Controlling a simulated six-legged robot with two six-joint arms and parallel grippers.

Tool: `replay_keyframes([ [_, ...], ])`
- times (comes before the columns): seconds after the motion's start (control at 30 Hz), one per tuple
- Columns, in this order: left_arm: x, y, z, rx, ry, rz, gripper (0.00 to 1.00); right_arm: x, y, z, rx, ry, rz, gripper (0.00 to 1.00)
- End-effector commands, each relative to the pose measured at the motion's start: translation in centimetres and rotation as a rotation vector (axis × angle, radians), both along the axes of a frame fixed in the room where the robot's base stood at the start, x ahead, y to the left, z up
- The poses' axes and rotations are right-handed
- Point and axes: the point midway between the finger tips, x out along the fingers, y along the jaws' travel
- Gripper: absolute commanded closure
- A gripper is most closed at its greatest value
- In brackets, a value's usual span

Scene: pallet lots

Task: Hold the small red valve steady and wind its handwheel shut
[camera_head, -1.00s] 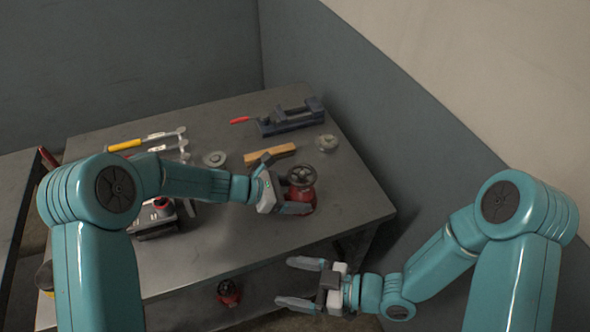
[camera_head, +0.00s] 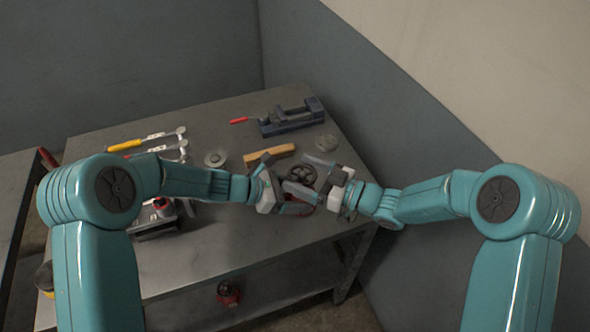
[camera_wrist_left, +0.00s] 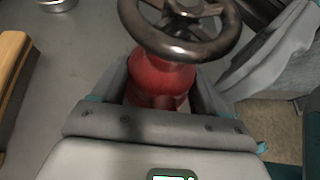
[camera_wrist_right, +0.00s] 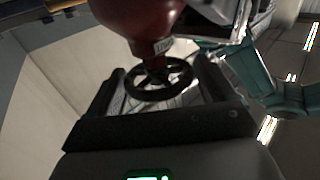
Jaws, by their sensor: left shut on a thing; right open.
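My left gripper (camera_wrist_left: 160,95) is shut on the valve's red body, one finger on each side. In the head view my left gripper (camera_head: 283,196) reaches the valve from the left. My right gripper (camera_head: 307,176) is open at the handwheel (camera_head: 301,174), coming from the right. In the right wrist view the handwheel (camera_wrist_right: 158,84) lies between the open fingers, below the red body (camera_wrist_right: 140,22) in the picture. I cannot tell if the fingers touch the rim.
On the table (camera_head: 225,255) are a wooden-handled brush or block (camera_head: 270,154), a blue vise (camera_head: 291,117), a yellow-handled tool (camera_head: 125,145) and a round metal disc (camera_head: 215,159). Another red valve (camera_head: 228,294) sits on the lower shelf. A wall rises at the right.

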Motion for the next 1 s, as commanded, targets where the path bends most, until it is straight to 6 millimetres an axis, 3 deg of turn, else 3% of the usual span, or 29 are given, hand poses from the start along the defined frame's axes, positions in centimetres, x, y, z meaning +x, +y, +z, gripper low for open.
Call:
replay_keyframes([
  [0.2, -0.1, 0.0, -0.2, 0.002, 0.003, -0.001, 0.44, 0.9, 1.9, -0.1, -0.001, 0.000, -0.001, 0.16],
  [0.47, -0.1, 0.0, -0.2, 0.002, 0.003, -0.001, 0.44, 1.0, 2.1, -0.1, -0.001, 0.000, -0.001, 0.16],
  [0.5, -0.1, 0.0, -0.2, 0.003, 0.004, -0.001, 0.44, 1.0, 2.1, -0.1, -0.001, 0.000, -0.001, 0.20],
  [0.6, -0.1, 0.0, -0.2, 0.003, 0.004, -0.001, 0.44, 1.0, 2.1, -0.1, -0.001, 0.000, -0.001, 0.52],
  [1.0, -0.1, 0.0, -0.3, 0.003, 0.004, -0.001, 0.44, 1.0, 2.2, 0.1, 0.005, 0.000, -0.053, 0.53],
])
